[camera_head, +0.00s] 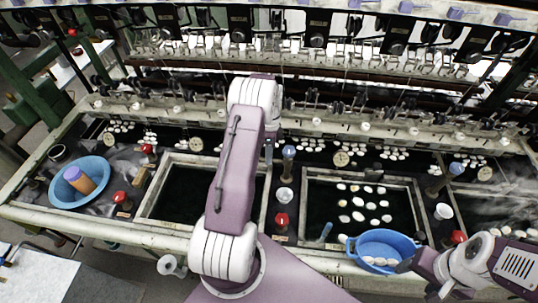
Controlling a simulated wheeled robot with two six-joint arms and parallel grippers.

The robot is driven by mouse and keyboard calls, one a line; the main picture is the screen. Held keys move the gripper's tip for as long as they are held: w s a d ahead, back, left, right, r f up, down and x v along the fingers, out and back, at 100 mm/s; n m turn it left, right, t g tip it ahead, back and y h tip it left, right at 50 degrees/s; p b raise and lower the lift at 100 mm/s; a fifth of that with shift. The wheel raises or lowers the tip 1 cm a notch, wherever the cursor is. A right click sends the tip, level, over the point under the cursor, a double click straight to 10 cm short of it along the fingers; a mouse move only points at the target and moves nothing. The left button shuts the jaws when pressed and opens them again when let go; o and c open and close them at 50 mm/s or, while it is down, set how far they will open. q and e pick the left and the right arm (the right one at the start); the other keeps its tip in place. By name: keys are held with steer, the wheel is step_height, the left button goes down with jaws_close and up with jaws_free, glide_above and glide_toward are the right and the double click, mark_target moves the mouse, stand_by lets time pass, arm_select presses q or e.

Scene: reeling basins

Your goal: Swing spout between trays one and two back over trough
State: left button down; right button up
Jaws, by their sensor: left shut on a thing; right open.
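The spout with a blue knob (288,152) stands between the left tray (153,196) and the right tray (304,205), at the near side of the long dark trough (318,158). My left arm reaches up the middle of the view. My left gripper (269,150) points down beside the blue knob and is shut, apparently on the spout; my own arm hides much of the grip. The left tray holds dark water, and the right tray holds several white cocoons (358,203). My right gripper (408,264) is open at the right rim of a blue basin (378,241).
Another blue basin (62,197) with a brown bottle (80,180) sits at the left. Reeling machinery (320,60) spans the back. A second blue-knobbed spout (455,169) stands at right.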

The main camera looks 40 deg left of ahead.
arm_select(q)
steer(key=shift+a, duration=0.15)
stand_by(0.8)
steer(key=w+d+m+t+y+p, duration=0.1)
steer(key=w+d+m+y, duration=0.2)
steer(key=w+m, duration=0.7)
steer(key=shift+d+r+m, duration=0.2)
steer(key=shift+d+m, duration=0.05)
steer(key=shift+m, duration=3.65)
steer(key=c, duration=1.4)
jaws_free()
steer(key=shift+o, duration=0.2)
steer(key=shift+f, duration=0.1)
steer(key=shift+d, duration=0.1)
